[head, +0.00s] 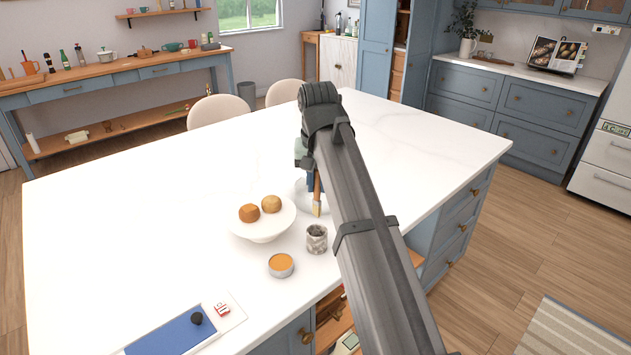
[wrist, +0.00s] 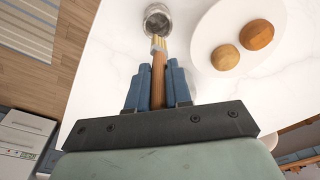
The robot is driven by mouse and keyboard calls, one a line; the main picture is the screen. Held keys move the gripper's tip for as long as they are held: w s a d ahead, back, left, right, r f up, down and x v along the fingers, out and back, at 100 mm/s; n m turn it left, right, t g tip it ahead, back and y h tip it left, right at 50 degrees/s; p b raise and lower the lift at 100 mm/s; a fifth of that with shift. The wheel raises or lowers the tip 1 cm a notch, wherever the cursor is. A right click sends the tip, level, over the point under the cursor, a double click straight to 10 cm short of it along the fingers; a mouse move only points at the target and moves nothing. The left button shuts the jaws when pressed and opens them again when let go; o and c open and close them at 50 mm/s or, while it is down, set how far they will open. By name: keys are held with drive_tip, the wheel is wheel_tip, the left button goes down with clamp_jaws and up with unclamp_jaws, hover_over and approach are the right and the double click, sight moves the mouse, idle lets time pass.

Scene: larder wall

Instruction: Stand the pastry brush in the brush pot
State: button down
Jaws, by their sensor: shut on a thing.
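The pastry brush (head: 317,207) has a wooden handle and pale bristles. My gripper (head: 313,182) is shut on its handle, and the bristles point down in the head view. The brush also shows between the blue fingers in the wrist view (wrist: 158,72). The brush pot (head: 317,240) is a small mottled grey pot, upright on the white worktop, nearer the front than the brush. In the wrist view the open pot (wrist: 157,19) lies just beyond the bristle tip. The brush is outside the pot; its exact height above the worktop is hard to tell.
A white stand (head: 262,233) with two buns is left of the pot. A round tin with orange contents (head: 281,265) sits in front-left of it. A blue mat (head: 172,335) lies at the lower left. The worktop's right edge (head: 420,222) is beyond my arm.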

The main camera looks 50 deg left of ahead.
sight(317, 206)
drive_tip(key=shift+f, duration=4.75)
drive_tip(key=c, duration=1)
unclamp_jaws()
drive_tip(key=shift+o, duration=0.2)
wheel_tip(317, 206, up, 14)
drive_tip(key=s+d, duration=0.1)
drive_tip(key=shift+f, duration=0.15)
drive_tip(key=shift+d, duration=0.1)
